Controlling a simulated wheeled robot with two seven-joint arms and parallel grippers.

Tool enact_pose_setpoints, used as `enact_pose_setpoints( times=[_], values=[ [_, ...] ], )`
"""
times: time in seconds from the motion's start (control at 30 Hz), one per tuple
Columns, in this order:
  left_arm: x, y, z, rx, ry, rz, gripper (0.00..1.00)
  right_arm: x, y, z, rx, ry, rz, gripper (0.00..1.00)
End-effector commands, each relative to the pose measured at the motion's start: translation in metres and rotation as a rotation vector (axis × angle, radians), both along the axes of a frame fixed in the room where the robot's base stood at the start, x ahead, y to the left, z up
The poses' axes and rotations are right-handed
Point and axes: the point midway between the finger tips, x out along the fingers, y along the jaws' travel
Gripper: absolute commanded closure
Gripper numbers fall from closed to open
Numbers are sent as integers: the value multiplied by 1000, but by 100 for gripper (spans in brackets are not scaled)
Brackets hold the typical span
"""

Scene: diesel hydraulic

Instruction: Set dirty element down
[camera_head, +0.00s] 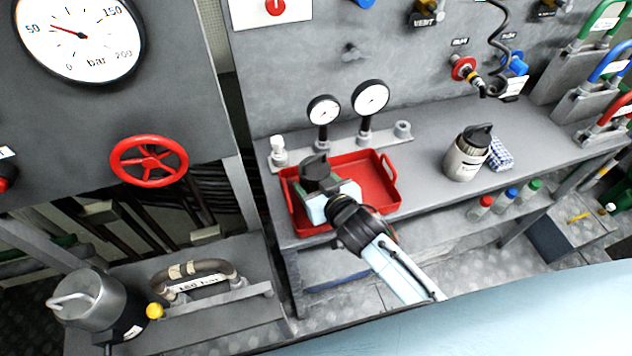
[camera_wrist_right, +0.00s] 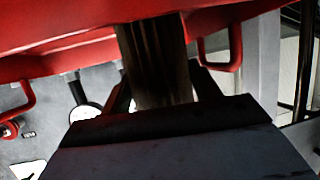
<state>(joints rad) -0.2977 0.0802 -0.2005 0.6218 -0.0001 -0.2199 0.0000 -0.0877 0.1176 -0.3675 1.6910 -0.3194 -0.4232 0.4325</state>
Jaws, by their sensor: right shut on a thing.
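The dirty element (camera_wrist_right: 150,55) is a dark brown, ribbed cylinder between my right gripper's fingers in the right wrist view. My right gripper (camera_head: 318,184) is shut on it at the left part of a red tray (camera_head: 378,178) with raised walls and handles. The tray (camera_wrist_right: 60,55) also shows beside the element in the wrist view. The gripper and wrist hide much of the element and the tray's left side in the head view. I cannot tell whether the element touches the tray floor. My left gripper is not in view.
Two gauges (camera_head: 370,98) stand behind the tray, and a small white fitting (camera_head: 278,152) stands at its left corner. A canister with a dark lid (camera_head: 465,160) and a checkered cloth (camera_head: 499,155) are to the right. The tray's right part is empty.

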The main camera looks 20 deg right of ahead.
Motion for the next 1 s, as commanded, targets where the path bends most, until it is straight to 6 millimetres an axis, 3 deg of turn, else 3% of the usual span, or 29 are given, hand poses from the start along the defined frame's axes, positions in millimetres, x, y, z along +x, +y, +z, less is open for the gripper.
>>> enact_pose_setpoints(
  times=[0.13,0.17,0.3,0.67,1.0],
  values=[
    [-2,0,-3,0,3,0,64,0,0,-4,1,-1,0,65],
    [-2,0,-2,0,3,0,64,0,0,-3,0,1,0,34],
    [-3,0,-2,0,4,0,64,0,0,-3,0,1,0,16],
    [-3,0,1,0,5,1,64,-1,0,2,-1,0,0,16],
    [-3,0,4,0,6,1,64,-54,-12,22,0,2,0,16]
  ],
)
